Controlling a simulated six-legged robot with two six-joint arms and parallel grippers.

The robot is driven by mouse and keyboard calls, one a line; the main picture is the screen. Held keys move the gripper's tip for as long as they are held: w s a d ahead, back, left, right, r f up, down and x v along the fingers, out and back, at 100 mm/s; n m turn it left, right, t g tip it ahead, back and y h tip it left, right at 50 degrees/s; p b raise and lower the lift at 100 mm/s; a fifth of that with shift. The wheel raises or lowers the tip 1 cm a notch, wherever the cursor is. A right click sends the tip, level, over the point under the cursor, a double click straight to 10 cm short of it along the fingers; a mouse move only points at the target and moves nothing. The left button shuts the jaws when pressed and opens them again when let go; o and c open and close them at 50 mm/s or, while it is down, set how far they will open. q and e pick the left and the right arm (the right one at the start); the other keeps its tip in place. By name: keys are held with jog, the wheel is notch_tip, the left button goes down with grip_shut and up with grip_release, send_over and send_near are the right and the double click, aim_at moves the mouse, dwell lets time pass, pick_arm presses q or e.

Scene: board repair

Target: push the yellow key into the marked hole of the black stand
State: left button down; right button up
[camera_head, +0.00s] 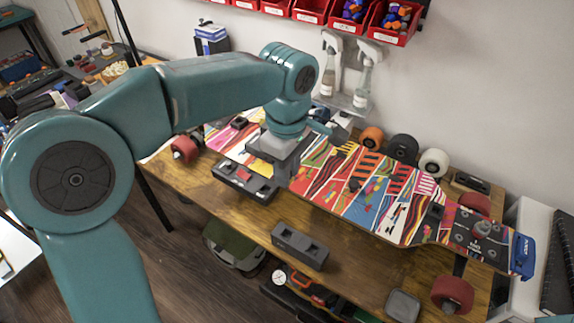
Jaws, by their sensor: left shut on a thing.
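My left gripper (290,178) points down over the table, beside the patterned skateboard deck. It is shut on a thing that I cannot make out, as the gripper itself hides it. No yellow key shows clearly. A dark block with recesses in its top (299,246) lies near the table's front edge, apart from the gripper and to its lower right. A black holder with pale and red parts (240,180) lies just left of the gripper. I cannot tell which of these two is the black stand, and no hole mark is readable. My right gripper is not in view.
The skateboard (385,195) runs across the wooden table (370,262), with red wheels (452,294) at its ends. Loose wheels (403,147) and spray bottles (363,82) stand behind it. Bare wood lies right of the dark block. A grey tin (403,305) sits at the front.

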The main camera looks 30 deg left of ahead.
pick_arm(q)
jog(key=shift+f+b, duration=6.45)
jog(key=shift+f, duration=2.35)
jog(key=shift+f+b, duration=1.15)
jog(key=shift+f, duration=0.5)
jog(key=c, duration=0.6)
grip_release()
